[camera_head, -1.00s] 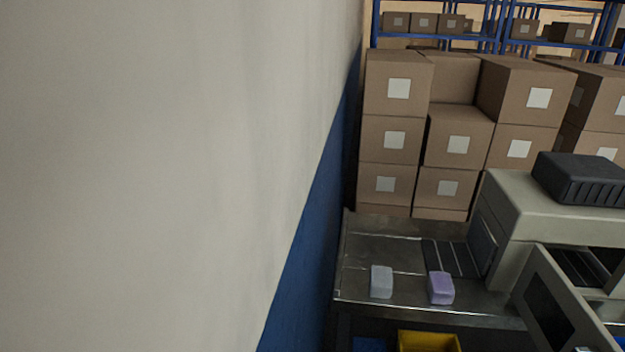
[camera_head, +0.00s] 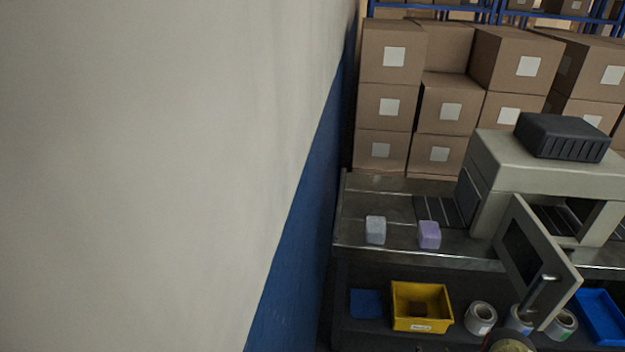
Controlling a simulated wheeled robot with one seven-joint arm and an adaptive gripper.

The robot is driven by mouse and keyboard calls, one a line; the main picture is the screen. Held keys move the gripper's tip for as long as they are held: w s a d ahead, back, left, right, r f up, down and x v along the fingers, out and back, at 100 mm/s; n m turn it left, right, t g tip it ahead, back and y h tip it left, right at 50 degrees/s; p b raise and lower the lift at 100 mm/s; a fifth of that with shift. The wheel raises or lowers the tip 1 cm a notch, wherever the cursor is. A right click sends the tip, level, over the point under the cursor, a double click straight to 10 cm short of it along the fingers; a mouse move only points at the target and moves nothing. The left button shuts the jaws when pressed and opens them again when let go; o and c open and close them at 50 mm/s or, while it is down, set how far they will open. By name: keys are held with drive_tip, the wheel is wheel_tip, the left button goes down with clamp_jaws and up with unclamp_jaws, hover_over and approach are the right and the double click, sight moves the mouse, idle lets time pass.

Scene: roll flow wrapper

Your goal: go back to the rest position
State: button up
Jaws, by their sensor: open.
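My gripper is not in view. The wrapping machine (camera_head: 545,180) stands at the right, a pale housing with a dark ribbed box (camera_head: 562,137) on top. Its door (camera_head: 530,262) is swung open toward me, with a metal handle on it. A grey-white block (camera_head: 375,230) and a purple block (camera_head: 429,235) sit apart on the metal infeed table (camera_head: 395,210) left of the machine. A rounded object at the bottom edge below the door is cut off, and I cannot tell what it is.
A dark lower shelf holds a blue flat piece (camera_head: 367,303), a yellow bin (camera_head: 422,328), several rolls (camera_head: 480,318) and a blue tray (camera_head: 602,318). Stacked cartons (camera_head: 390,100) stand behind. A white and blue wall (camera_head: 170,170) fills the left.

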drive_tip(key=s+a+f+m+g+y, duration=0.1)
drive_tip(key=s+a+f+g, duration=0.3)
drive_tip(key=s+f, duration=0.55)
drive_tip(key=s+r+g+y, duration=0.1)
drive_tip(key=s+r+g, duration=0.3)
drive_tip(key=s+g, duration=0.1)
drive_tip(key=s+a+r+g+p, duration=0.1)
drive_tip(key=a+r+g, duration=0.2)
drive_tip(key=r, duration=1.5)
drive_tip(key=a+r+g+p, duration=0.1)
drive_tip(key=a+r+g, duration=0.15)
drive_tip(key=r, duration=1.55)
drive_tip(key=s+a+r+n+t+p, duration=0.1)
drive_tip(key=a+r, duration=0.6)
drive_tip(key=r, duration=0.7)
drive_tip(key=s+a+r+n+t+p, duration=0.1)
drive_tip(key=s+a+r+t, duration=0.3)
drive_tip(key=a+r, duration=0.4)
drive_tip(key=s+a+r+n+t+y+p, duration=0.1)
drive_tip(key=s+a+r, duration=0.4)
drive_tip(key=r, duration=1.4)
drive_tip(key=shift+a+r+n+t+p, duration=0.45)
drive_tip(key=shift+a+t, duration=0.3)
drive_tip(key=shift+a, duration=0.5)
